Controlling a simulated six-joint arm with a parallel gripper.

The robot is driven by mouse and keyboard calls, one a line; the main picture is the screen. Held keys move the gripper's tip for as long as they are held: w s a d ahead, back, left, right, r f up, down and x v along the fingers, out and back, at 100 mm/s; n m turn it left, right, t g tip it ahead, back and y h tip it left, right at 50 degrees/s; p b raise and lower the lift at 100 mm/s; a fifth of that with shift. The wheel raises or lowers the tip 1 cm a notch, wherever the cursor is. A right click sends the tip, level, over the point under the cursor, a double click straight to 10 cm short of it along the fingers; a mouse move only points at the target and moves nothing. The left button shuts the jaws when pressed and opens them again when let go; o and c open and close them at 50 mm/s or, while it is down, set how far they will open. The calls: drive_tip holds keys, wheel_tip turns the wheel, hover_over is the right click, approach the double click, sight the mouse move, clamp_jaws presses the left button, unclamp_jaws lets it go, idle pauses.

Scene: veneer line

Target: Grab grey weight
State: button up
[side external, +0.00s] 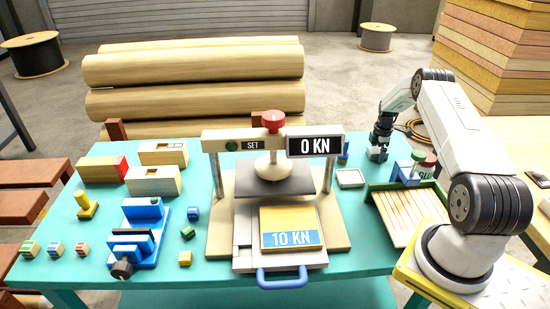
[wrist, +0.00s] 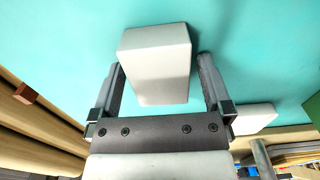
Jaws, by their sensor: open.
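A pale grey block, which looks like the grey weight (wrist: 158,60), stands on the teal table in the wrist view. My gripper (wrist: 160,66) is open, with one finger on each side of the block. The left finger is close to its side, and a small gap shows at the right finger. I cannot tell whether either finger touches. In the side external view my gripper (side external: 377,156) is low over the table's back right, pointing down. The weight cannot be made out there against the gripper.
A second pale item (wrist: 254,119) lies right of my gripper. In the side view, a small white tray (side external: 350,178), a blue stamp-like item (side external: 404,172) and a slatted green tray (side external: 405,215) are near. The press (side external: 272,180) stands left; logs (side external: 195,68) lie behind.

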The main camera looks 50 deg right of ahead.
sight(378, 150)
clamp_jaws()
drive_tip(key=shift+r, duration=0.1)
drive_tip(key=shift+r, duration=0.15)
drive_tip(key=shift+w+d+r, duration=0.1)
drive_tip(key=shift+r, duration=4.8)
